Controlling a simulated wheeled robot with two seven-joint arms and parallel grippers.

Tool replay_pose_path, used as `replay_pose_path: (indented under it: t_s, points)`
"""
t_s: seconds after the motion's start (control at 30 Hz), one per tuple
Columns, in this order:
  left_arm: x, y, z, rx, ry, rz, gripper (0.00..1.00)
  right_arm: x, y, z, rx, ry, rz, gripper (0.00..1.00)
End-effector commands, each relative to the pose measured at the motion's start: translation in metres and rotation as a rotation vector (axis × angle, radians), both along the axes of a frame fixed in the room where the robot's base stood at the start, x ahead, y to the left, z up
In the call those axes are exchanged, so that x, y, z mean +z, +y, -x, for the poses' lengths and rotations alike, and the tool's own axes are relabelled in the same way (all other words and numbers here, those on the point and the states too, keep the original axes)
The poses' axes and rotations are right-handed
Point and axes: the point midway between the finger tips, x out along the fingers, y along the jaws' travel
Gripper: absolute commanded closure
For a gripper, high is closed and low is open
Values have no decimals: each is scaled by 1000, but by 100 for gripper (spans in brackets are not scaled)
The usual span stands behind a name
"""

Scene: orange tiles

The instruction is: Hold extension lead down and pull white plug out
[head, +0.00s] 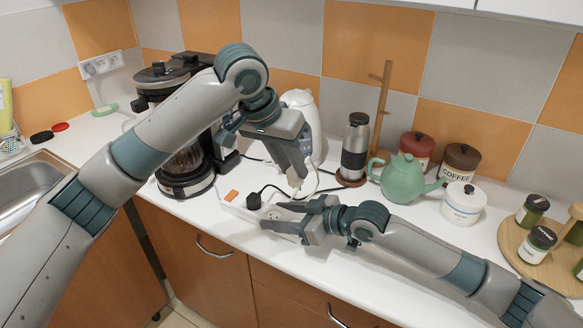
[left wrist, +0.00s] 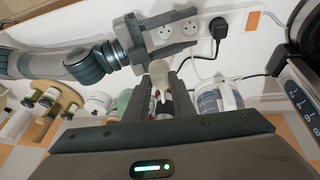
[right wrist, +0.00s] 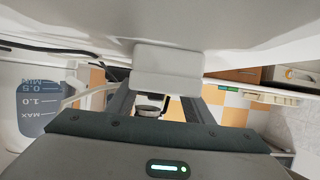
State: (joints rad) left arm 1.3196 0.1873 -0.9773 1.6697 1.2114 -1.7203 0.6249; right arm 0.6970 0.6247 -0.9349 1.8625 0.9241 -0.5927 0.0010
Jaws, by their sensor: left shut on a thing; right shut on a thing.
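The white extension lead (head: 232,205) lies on the counter, with an orange switch (head: 231,195) at its left end. A black plug (head: 254,199) sits in it; bare sockets (left wrist: 190,27) show beside that plug. My right gripper (head: 283,216) is shut on the lead's right end, which shows as a white block (right wrist: 167,66) in the right wrist view. My left gripper (head: 298,174) is shut on the white plug (head: 294,181), which also shows between its fingers in the left wrist view (left wrist: 158,72). The plug is held above the lead, apparently clear of the sockets.
A coffee machine (head: 184,160) stands left of the lead, and a white kettle (head: 302,101) stands behind my left gripper. A flask (head: 355,145), green teapot (head: 404,178) and canisters (head: 462,204) stand at the back right. The counter's front edge is close to the lead.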

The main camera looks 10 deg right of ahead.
Motion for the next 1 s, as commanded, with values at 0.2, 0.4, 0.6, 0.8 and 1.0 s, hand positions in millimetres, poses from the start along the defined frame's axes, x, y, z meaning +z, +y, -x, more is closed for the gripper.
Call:
replay_pose_path:
  t_s: [0.2,0.4,0.6,0.8,1.0]
  points:
    - [8,0,0,1,-1,0,100,0,0,0,0,0,0,85]
    - [14,0,0,1,-1,0,100,0,0,0,0,0,0,85]
    - [21,0,0,0,-1,1,100,0,0,0,0,0,0,85]
    - [28,0,0,0,-1,1,100,0,0,0,0,0,0,85]
    - [31,0,0,0,0,0,100,0,0,0,0,0,0,85]
